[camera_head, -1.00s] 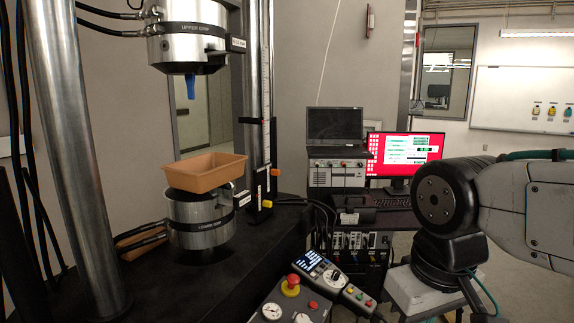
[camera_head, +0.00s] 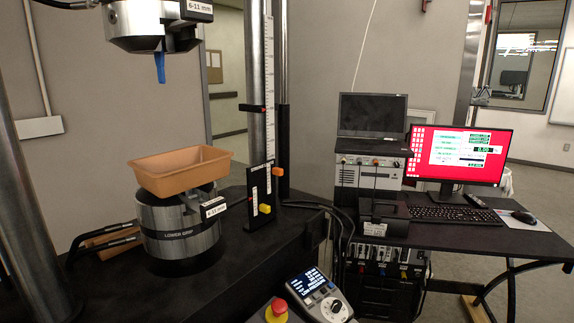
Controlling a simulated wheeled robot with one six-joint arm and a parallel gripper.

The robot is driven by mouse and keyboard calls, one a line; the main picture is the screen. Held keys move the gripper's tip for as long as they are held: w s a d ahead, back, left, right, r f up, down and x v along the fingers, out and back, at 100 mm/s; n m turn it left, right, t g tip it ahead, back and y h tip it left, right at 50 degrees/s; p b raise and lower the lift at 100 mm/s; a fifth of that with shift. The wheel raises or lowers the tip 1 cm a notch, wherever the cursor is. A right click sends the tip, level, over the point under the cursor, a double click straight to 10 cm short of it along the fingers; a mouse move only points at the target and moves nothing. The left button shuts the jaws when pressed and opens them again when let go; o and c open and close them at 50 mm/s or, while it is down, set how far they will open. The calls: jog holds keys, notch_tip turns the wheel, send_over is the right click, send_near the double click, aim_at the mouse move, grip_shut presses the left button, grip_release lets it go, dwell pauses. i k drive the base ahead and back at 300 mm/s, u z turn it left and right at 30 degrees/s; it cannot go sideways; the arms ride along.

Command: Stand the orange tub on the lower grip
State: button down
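The orange tub (camera_head: 182,173) is a shallow, open tray with sloping sides. It sits on top of the lower grip (camera_head: 178,229), a silver cylinder with a black band labelled "LOWER GRIP". The tub looks upright, its rim slightly slanted in this view, and overhangs the grip toward the left. Its inside floor is mostly hidden by the front wall. Above it hangs the upper grip (camera_head: 146,24) with a blue piece (camera_head: 160,68) pointing down, clear of the tub. My gripper is not in view.
A metal column (camera_head: 32,215) stands left of the grip, and a vertical scale (camera_head: 270,85) behind right. A control handset (camera_head: 318,296) and red emergency button (camera_head: 278,309) are at the front. A desk with a red-screened monitor (camera_head: 458,156) is at right. Black bench top surrounds the grip.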

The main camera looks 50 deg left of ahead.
aim_at(166, 175)
jog(key=z, duration=0.1)
jog(key=i, duration=1.25)
jog(key=u, duration=2.65)
